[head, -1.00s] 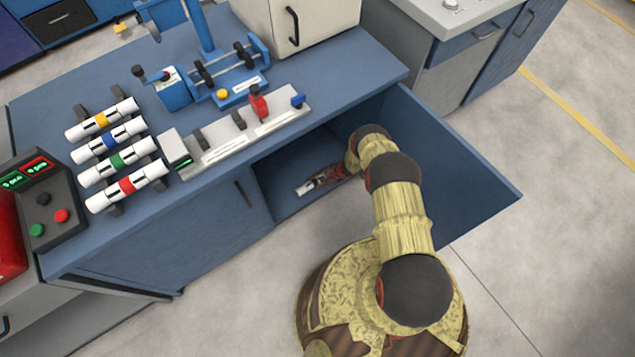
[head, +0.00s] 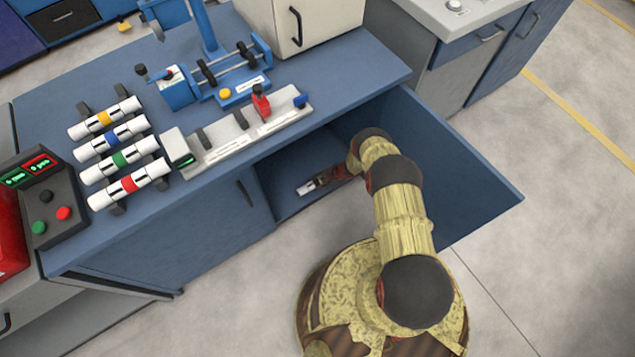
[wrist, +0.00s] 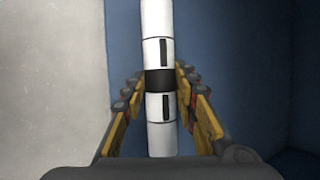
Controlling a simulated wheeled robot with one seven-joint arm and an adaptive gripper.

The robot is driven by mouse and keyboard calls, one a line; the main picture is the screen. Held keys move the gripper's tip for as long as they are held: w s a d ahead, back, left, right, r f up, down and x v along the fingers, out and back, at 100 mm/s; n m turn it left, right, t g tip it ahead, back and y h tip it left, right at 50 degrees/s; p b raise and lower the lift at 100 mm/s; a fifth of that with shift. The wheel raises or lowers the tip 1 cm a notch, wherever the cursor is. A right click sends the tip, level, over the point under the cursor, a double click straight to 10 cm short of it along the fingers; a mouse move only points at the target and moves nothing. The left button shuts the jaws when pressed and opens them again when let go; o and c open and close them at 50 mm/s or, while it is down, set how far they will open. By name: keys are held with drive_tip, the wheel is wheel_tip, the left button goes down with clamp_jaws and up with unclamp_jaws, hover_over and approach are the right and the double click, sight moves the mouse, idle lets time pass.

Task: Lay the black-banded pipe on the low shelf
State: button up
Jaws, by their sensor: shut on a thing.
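The white pipe with a black band (wrist: 159,80) stands lengthwise in the middle of the wrist view, between my fingers. My gripper (wrist: 160,78) is shut on it around the black band. In the head view, my gripper (head: 322,180) is inside the open low compartment of the blue bench. The white end of the pipe (head: 305,188) shows just left of the fingers, over the low shelf (head: 284,204). I cannot tell whether the pipe touches the shelf. The rest of the pipe is hidden by the gripper in the head view.
The open cabinet door (head: 455,170) stands close to the right of my arm. The bench top (head: 345,85) overhangs the compartment. Several banded pipes rest on a rack (head: 118,209) on the bench, left of a grey measuring fixture (head: 215,150).

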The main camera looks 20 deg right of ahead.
drive_tip(key=shift+f, duration=0.1)
drive_tip(key=o, duration=1.3)
drive_tip(key=shift+c, duration=0.2)
drive_tip(key=v, duration=1.2)
